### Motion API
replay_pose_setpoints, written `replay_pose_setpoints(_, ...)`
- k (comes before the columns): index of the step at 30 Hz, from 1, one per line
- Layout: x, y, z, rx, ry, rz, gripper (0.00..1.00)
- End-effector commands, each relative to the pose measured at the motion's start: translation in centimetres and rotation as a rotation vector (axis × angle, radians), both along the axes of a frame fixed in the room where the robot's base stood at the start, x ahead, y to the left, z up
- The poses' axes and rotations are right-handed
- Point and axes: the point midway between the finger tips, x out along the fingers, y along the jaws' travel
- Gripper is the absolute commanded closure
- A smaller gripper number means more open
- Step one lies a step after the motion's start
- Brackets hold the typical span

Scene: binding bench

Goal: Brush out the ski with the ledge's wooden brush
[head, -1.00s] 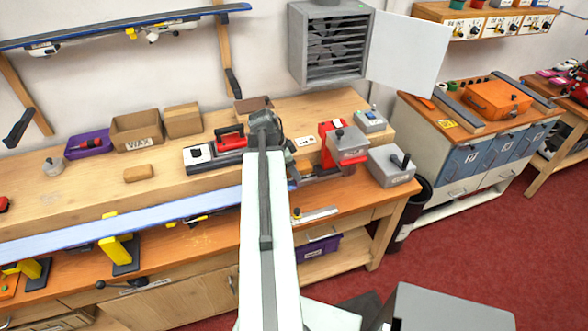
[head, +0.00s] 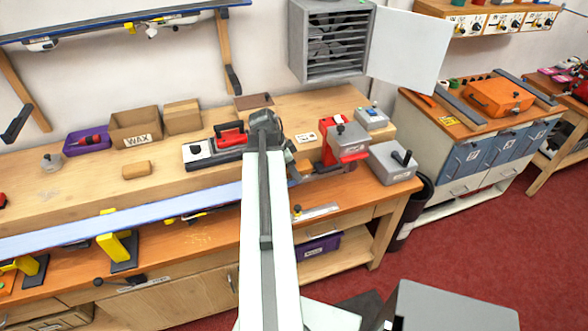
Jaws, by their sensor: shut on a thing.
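My gripper (head: 289,158) is at the far end of my arm, mostly hidden behind it. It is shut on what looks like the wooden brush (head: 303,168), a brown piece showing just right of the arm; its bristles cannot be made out. The ski (head: 120,222) is long and pale blue, lying along the front of the bench on yellow-and-black supports (head: 118,250). The gripper is near that end; whether the brush touches the ski cannot be told.
The wooden ledge (head: 60,215) holds a tan block (head: 137,170), a WAX box (head: 136,128), a purple tray (head: 88,141) and a red-and-black tool (head: 230,138). A red-and-grey machine (head: 345,145) and a grey box (head: 393,162) stand right of my gripper.

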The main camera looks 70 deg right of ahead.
Motion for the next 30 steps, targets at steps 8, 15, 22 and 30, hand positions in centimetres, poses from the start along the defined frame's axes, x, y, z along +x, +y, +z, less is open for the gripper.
replay_pose_setpoints(8,1.8,1.5,0.2,0.0,0.0,0.002,0.85)
replay_pose_setpoints(15,2.6,2.2,0.2,0.0,0.0,0.0,0.85)
replay_pose_setpoints(22,3.5,3.0,0.1,0.0,0.0,0.0,0.85)
replay_pose_setpoints(30,5.3,4.3,-0.1,0.0,-0.001,-0.001,0.85)
